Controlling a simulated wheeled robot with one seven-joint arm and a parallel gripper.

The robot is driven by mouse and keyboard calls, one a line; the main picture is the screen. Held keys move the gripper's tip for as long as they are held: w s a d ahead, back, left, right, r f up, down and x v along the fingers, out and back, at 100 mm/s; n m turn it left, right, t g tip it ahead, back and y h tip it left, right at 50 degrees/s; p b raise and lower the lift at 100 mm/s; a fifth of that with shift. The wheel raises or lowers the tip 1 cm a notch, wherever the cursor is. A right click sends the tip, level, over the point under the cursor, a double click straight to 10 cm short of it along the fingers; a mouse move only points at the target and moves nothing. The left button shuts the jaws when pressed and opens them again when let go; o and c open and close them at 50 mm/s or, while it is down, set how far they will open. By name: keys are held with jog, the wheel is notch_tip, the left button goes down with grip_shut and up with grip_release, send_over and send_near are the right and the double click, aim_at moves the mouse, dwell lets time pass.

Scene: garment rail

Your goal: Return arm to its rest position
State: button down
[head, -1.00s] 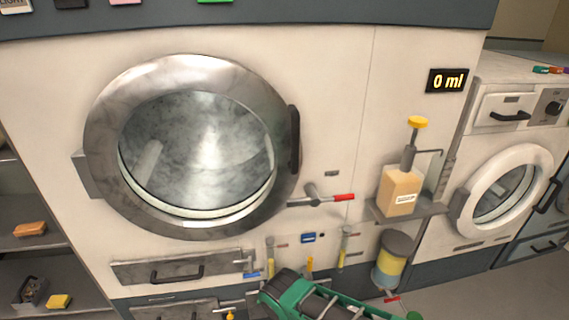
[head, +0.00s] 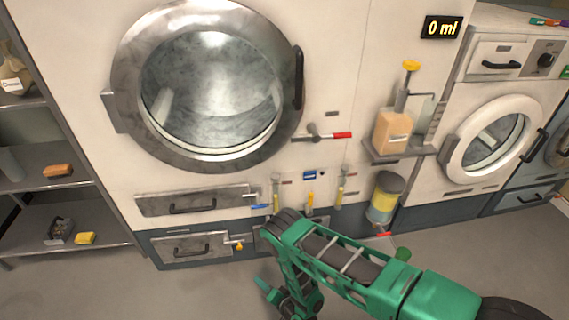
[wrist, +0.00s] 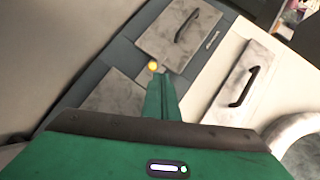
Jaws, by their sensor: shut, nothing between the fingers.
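My green and dark grey arm reaches in from the lower right of the head view and bends downward at its elbow. My gripper (head: 265,287) hangs low over the floor at the bottom of the head view, partly hidden by the arm's links. In the wrist view my gripper (wrist: 161,80) points toward the lower drawer fronts of the machine. Its green fingers are together, with nothing between them. A small yellow knob (wrist: 153,66) shows just beyond the fingertips; I cannot tell the gap.
A large washer with a round steel door (head: 130,100) stands ahead, with drawers (head: 193,202) below. A soap pump bottle (head: 394,128) stands on a bracket at right, above a yellow-and-white canister (head: 384,200). Shelves (head: 35,172) stand at left. The grey floor (head: 195,295) shows clear at lower left.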

jog(key=w+d+r+n+g+h, duration=0.1)
jog(key=w+d+r+h, duration=0.15)
jog(key=w+r, duration=0.75)
jog(key=w+d+r+n+g+h, duration=0.15)
jog(key=w+d+r, duration=0.25)
jog(key=w+r, duration=0.55)
jog(key=d+r+h, duration=0.4)
jog(key=d+r, duration=1.8)
jog(key=s+d+r+m+g+h, duration=0.2)
jog(key=s+d+r+g, duration=0.2)
jog(key=s+d+r, duration=1.3)
jog(key=s+d+r+m+g, duration=0.1)
jog(key=s+d+r, duration=0.1)
jog(key=s, duration=1.1)
jog(key=s+d+r+m+g, duration=0.1)
jog(key=s+d+r+g, duration=0.1)
jog(key=s, duration=1.2)
jog(key=shift+s+d+r+y, duration=0.2)
jog(key=shift+d+r+y, duration=0.2)
jog(key=shift+d+r, duration=0.1)
jog(key=shift+g, duration=0.25)
